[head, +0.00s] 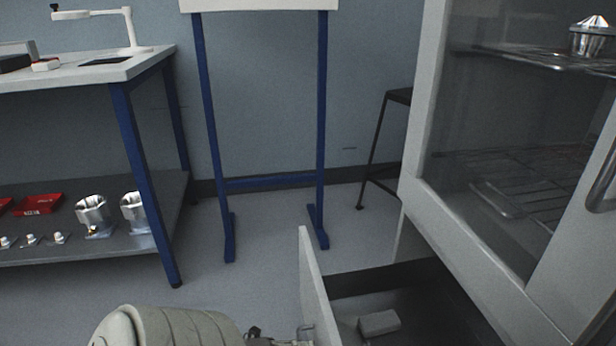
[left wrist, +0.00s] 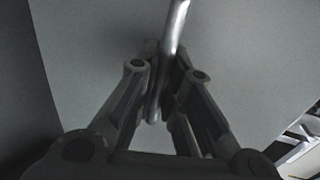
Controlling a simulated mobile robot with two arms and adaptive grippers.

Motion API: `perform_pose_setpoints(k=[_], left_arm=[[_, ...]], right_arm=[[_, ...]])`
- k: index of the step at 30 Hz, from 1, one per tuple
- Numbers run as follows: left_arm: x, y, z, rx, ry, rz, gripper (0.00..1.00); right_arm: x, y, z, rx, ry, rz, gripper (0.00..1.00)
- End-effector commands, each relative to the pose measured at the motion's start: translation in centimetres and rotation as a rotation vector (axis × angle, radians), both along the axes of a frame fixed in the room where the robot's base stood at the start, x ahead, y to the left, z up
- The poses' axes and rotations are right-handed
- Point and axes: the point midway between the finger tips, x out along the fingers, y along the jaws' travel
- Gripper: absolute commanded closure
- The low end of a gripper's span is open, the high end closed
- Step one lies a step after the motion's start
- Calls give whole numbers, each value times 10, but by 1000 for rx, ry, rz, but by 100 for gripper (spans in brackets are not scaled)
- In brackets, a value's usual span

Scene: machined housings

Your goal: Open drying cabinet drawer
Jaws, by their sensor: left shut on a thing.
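The drying cabinet (head: 412,170) stands at the right in the head view. Its lower drawer is pulled out, with the pale front panel (head: 312,285) standing clear of the cabinet and the dark interior (head: 440,305) exposed. A small pale block (head: 379,323) lies inside. My left gripper (head: 285,340) is at the outer face of the panel, at the bottom edge of the view. In the left wrist view its fingers (left wrist: 160,105) are shut on the metal bar handle (left wrist: 176,28) in front of the grey panel. My right gripper is not in view.
The glass cabinet door above the drawer looks shut, with wire shelves and a metal part (head: 592,37) behind it. A workbench (head: 120,68) with housings on its lower shelf is at left. A blue-legged stand (head: 322,120) and a stool (head: 398,96) are behind. Floor between is clear.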

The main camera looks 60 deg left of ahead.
Motion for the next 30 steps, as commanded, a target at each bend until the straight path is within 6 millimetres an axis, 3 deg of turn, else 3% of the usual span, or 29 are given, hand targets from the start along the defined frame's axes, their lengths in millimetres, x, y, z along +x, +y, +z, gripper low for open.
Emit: perform_pose_setpoints(k=[5, 6, 11, 23, 30], left_arm=[[0, 0, 0, 0, 1, 0, 100], [0, 0, 0, 0, 1, 0, 88], [0, 0, 0, 0, 1, 0, 69], [-6, 3, 1, 0, 2, 0, 69], [-47, 19, 9, 2, 6, 2, 69]], right_arm=[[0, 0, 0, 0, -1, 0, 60], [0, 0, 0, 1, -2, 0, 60], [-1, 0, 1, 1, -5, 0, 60], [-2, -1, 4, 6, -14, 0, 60], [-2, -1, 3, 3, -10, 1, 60]])
